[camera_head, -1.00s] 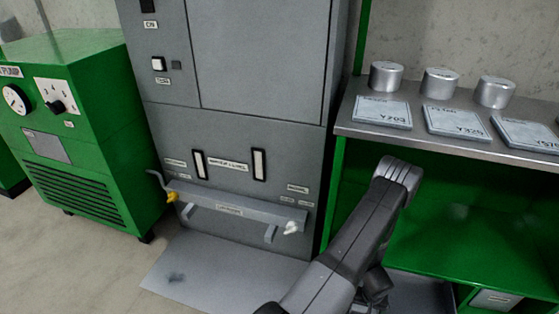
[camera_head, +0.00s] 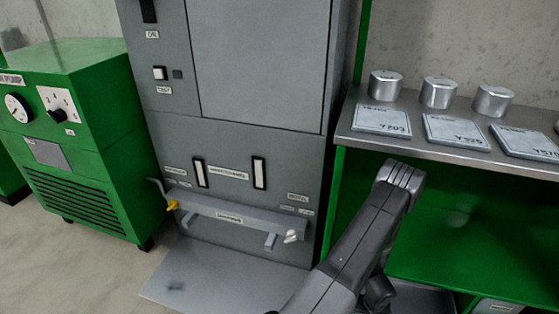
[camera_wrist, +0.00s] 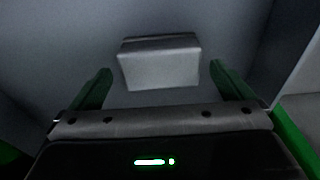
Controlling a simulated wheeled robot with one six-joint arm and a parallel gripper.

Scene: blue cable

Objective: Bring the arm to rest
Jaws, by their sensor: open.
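In the wrist view my gripper (camera_wrist: 160,85) is open, its two green fingers spread wide. Beyond and between the fingers is a pale grey block-like part (camera_wrist: 160,62) on a grey surface. I cannot tell whether the fingers touch it. In the head view my arm (camera_head: 370,235) reaches up from the bottom, in front of the right side of the grey cabinet and the green bench. The gripper itself is hidden in the head view. No blue cable shows.
A grey cabinet (camera_head: 262,70) with a low rail (camera_head: 235,214) stands in the middle. A green pump unit (camera_head: 85,130) is at left. At right, a green workbench (camera_head: 450,145) carries metal cylinders (camera_head: 438,92) and labelled plates (camera_head: 455,131). Floor is clear at lower left.

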